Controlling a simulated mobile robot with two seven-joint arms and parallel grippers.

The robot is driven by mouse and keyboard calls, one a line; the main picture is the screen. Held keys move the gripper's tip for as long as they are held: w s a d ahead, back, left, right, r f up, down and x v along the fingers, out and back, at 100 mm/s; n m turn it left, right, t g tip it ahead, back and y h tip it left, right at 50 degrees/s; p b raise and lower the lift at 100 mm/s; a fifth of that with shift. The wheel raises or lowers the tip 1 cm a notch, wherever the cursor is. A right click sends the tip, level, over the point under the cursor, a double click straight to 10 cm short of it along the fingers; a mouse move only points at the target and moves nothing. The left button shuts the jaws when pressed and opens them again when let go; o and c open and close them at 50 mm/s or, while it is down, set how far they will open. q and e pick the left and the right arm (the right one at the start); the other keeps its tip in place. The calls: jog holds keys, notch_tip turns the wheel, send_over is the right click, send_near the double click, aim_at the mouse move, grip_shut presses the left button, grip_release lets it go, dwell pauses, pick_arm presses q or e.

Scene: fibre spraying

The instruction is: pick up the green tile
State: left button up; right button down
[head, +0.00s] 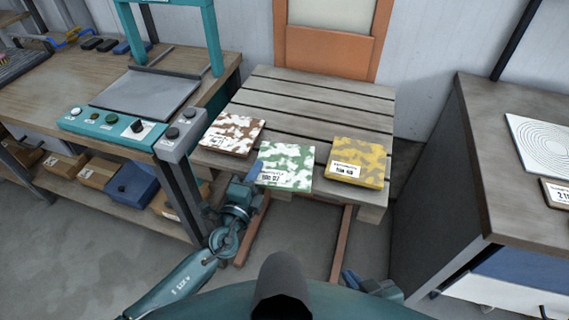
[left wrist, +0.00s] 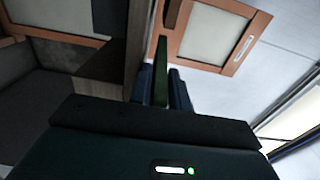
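The green-and-white mottled tile (head: 289,160) lies at the front edge of the slatted wooden pallet (head: 318,103), between the other two tiles. It has a white printed label at its lower left. My left gripper (head: 256,171) is at the tile's left edge. In the left wrist view the tile (left wrist: 161,75) shows edge-on as a narrow green strip between the blue fingers, which appear closed against both its faces. I cannot tell whether it is lifted. My right gripper (head: 350,279) is low, in front of the pallet and away from the tiles; its opening is unclear.
A brown-and-white tile (head: 234,133) lies to the left and a yellow tile (head: 358,163) to the right on the pallet. A workbench with a teal press frame (head: 213,45) stands left. A dark cabinet (head: 455,150) stands right. The pallet's rear slats are clear.

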pick_arm(q)
jog(key=shift+c, duration=0.2)
grip_shut()
pick_arm(e)
jog(key=shift+r, duration=0.1)
jog(key=shift+a, duration=0.1)
pick_arm(q)
jog(key=shift+r, duration=0.15)
pick_arm(e)
jog(key=shift+s, duration=0.15)
